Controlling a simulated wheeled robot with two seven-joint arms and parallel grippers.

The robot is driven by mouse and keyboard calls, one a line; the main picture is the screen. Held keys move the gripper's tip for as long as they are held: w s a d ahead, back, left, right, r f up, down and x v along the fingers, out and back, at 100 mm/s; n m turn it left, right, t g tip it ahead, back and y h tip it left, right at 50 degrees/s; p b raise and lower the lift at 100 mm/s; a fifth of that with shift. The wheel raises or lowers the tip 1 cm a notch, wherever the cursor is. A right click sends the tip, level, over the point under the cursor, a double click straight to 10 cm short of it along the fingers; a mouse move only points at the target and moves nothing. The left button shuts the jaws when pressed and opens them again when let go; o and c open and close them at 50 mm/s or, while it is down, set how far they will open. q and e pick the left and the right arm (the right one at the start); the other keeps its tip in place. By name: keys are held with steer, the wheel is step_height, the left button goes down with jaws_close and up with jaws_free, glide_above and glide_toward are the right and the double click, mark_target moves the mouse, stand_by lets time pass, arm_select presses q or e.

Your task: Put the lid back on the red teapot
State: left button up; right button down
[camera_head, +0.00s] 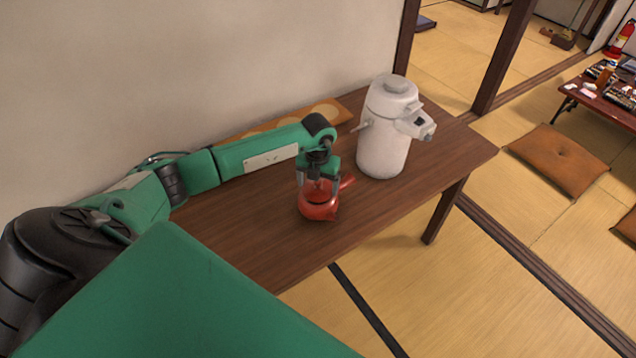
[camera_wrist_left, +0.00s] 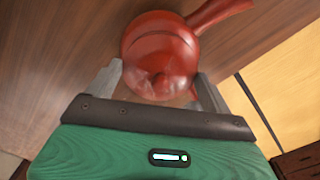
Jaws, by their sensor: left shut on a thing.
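The red teapot (camera_head: 318,211) stands upright on the brown wooden table, with its side handle pointing to the upper right. In the left wrist view the teapot (camera_wrist_left: 160,25) fills the top middle, and its handle (camera_wrist_left: 218,10) reaches to the top right. My left gripper (camera_head: 318,186) points down right over the teapot's top. Its fingers also show in the left wrist view (camera_wrist_left: 160,82), shut on the red lid (camera_wrist_left: 160,84) between them. The lid is at or just above the teapot's mouth; I cannot tell whether it touches the rim. My right gripper is not in view.
A white air pot (camera_head: 383,135) stands on the table (camera_head: 430,165) to the right of the teapot. A flat tan patterned thing (camera_head: 328,112) lies by the wall behind my left arm. The table's front edge is close to the teapot. A brown cushion (camera_head: 558,158) lies on the tatami.

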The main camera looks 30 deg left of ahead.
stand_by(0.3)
arm_select(q)
steer(key=o, duration=0.9)
steer(key=shift+c, duration=0.2)
steer(key=shift+r, duration=0.1)
steer(key=shift+r+p, duration=2.1)
steer(key=shift+r, duration=1.35)
jaws_close()
